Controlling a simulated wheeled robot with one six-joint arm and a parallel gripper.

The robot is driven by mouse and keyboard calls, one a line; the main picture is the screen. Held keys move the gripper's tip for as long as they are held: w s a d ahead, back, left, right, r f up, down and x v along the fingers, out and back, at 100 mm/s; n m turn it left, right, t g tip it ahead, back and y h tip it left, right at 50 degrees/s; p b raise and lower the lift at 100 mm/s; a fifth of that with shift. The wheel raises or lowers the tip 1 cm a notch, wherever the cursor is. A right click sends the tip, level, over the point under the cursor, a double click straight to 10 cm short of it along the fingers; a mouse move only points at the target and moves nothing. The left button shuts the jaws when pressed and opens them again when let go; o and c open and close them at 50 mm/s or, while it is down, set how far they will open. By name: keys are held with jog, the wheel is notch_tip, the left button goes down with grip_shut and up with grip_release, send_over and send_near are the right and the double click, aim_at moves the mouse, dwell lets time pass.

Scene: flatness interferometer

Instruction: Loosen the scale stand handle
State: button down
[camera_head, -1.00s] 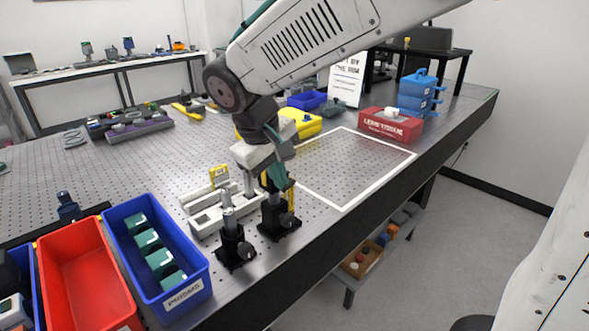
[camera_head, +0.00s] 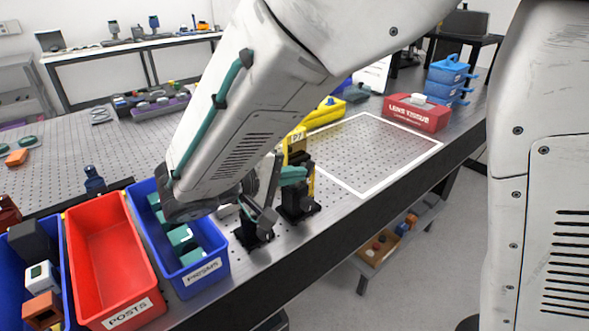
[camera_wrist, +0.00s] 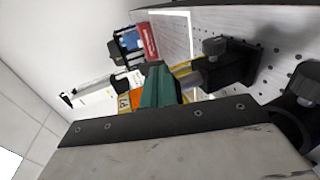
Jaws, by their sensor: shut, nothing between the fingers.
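The scale stand (camera_head: 299,207) has a black base and stands at the table's front edge, its upright yellow scale (camera_head: 309,182) partly hidden by my arm and gripper. In the wrist view, a black stand base (camera_wrist: 238,66) with a dark knob (camera_wrist: 215,46) shows right of my fingers; the knob looks like the handle. My gripper (camera_head: 293,174) has green fingers, shut and empty, in front of the scale stand's upper part in the head view. In the wrist view the fingers (camera_wrist: 158,86) point away, apart from the knob. I cannot tell whether they touch the stand.
A second black post stand (camera_head: 254,234) is close to the left, partly behind my gripper. A blue prisms bin (camera_head: 205,273) and a red posts bin (camera_head: 115,262) lie further left. A white-outlined area (camera_head: 385,150) of the table is clear. A red lens tissue box (camera_head: 417,113) stands beyond.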

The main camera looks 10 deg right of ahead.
jog(key=shift+d+f, duration=0.1)
jog(key=shift+f, duration=0.45)
jog(key=shift+w+d+r, duration=0.1)
jog(key=shift+d, duration=0.05)
dwell(0.6)
jog(key=s+a, duration=0.6)
jog(key=a, duration=0.6)
jog(key=s+d+r+m+g+y, duration=0.1)
jog(key=d+r+g+y, duration=0.15)
jog(key=d, duration=0.55)
jog(key=s+d+r+m+g+y, duration=0.15)
jog(key=d+g, duration=0.25)
jog(key=d, duration=0.4)
jog(key=s+d+m+t+y, duration=0.1)
jog(key=s+d+m+y, duration=0.1)
jog(key=s+d+y, duration=0.6)
jog(key=s+d, duration=0.3)
jog(key=s, duration=0.2)
jog(key=shift+r+m+y, duration=0.15)
jog(key=shift+m+y, duration=0.2)
jog(key=shift+y, duration=0.05)
